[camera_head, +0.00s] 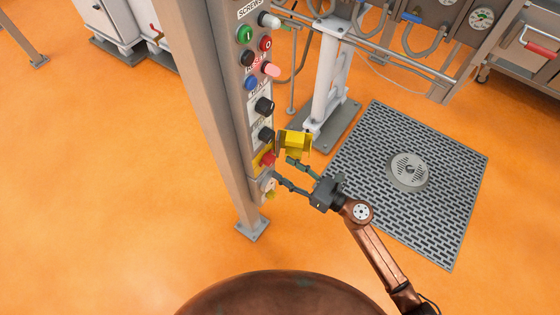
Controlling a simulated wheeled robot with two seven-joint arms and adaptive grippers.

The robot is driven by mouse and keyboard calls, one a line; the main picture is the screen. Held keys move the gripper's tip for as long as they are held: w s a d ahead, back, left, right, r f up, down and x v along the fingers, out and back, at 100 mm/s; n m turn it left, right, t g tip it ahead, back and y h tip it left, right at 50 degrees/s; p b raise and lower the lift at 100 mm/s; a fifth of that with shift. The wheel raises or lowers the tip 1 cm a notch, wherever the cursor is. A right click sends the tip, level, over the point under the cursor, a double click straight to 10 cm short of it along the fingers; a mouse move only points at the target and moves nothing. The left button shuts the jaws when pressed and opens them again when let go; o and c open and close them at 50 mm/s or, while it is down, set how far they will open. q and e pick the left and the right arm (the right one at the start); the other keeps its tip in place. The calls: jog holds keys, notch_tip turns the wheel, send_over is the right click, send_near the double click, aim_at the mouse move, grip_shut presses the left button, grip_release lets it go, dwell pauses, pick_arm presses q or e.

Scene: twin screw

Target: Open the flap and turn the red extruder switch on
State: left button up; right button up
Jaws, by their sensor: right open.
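The yellow flap (295,142) stands out to the right from the lower part of the control panel, swung open. The red extruder switch (267,159) shows uncovered on its yellow plate, left of the flap and below it. Whether the switch is on or off is too small to tell. My right gripper (284,171) is open and empty. Its fingers point left toward the panel, just below the flap and right of the red switch. One fingertip is close under the flap; I cannot tell whether they touch. My left gripper is not in view.
The panel's grey post (213,110) stands on the orange floor. Black knobs (264,106) and coloured buttons sit above the switch. A lower knob (269,187) sits beneath it. A grated drain (440,190) lies at right, and a white machine leg (328,80) stands behind.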

aim_at(273, 162)
jog(key=x, duration=0.4)
jog(key=shift+a, duration=0.3)
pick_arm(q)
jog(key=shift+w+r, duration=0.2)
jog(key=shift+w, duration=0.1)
pick_arm(e)
jog(key=shift+c, duration=0.3)
